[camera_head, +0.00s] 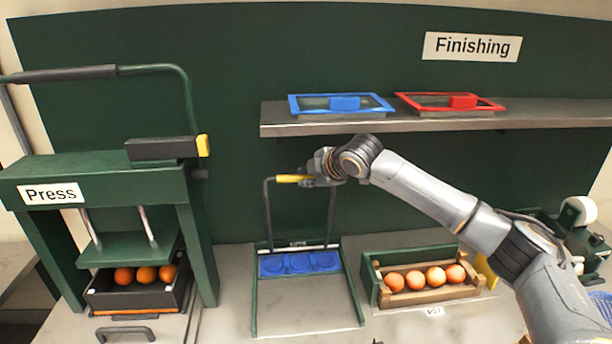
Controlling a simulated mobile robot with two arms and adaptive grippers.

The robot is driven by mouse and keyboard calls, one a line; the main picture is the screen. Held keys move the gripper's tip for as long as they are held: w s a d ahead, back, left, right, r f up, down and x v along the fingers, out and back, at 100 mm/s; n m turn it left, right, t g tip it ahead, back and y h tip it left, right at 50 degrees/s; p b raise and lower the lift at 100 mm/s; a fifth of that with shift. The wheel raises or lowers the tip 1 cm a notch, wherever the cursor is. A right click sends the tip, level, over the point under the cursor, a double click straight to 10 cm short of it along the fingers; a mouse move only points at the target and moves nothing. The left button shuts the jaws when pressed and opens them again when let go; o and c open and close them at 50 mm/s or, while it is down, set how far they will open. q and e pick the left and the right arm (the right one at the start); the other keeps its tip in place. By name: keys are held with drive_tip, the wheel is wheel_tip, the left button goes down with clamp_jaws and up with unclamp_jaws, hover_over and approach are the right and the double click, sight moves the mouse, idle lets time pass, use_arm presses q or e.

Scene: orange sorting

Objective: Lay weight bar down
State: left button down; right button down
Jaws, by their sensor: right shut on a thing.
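The weight bar (268,215) is a dark U-shaped bar with a yellow grip (289,179) across its top. It stands about upright at the back of a low green frame (254,305) on the table. My right gripper (310,180) is shut on the yellow grip, toward its right end. The gripper hides that end of the grip and the top right corner of the bar. A blue piece with round hollows (299,263) sits in the frame at the foot of the bar. My left gripper is not in view.
A wooden crate with several oranges (379,297) stands right of the frame. The green press (196,240) stands at left, with a black tray of oranges (130,302). A shelf (430,124) above holds a blue lid (342,104) and a red lid (450,103).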

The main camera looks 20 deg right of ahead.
drive_tip(key=s+a+f+n+t+b, duration=0.1)
drive_tip(key=s+a+f+t+b, duration=0.1)
drive_tip(key=s+f+b, duration=0.2)
drive_tip(key=s+a+f+t+b, duration=0.2)
drive_tip(key=s+f+t+b, duration=0.1)
drive_tip(key=s+b, duration=0.7)
drive_tip(key=f+b, duration=0.1)
drive_tip(key=b, duration=0.1)
drive_tip(key=shift+n+t+b, duration=0.3)
drive_tip(key=shift+n+b, duration=0.1)
drive_tip(key=shift+s, duration=0.1)
drive_tip(key=c, duration=1.2)
unclamp_jaws()
drive_tip(key=shift+r, duration=0.1)
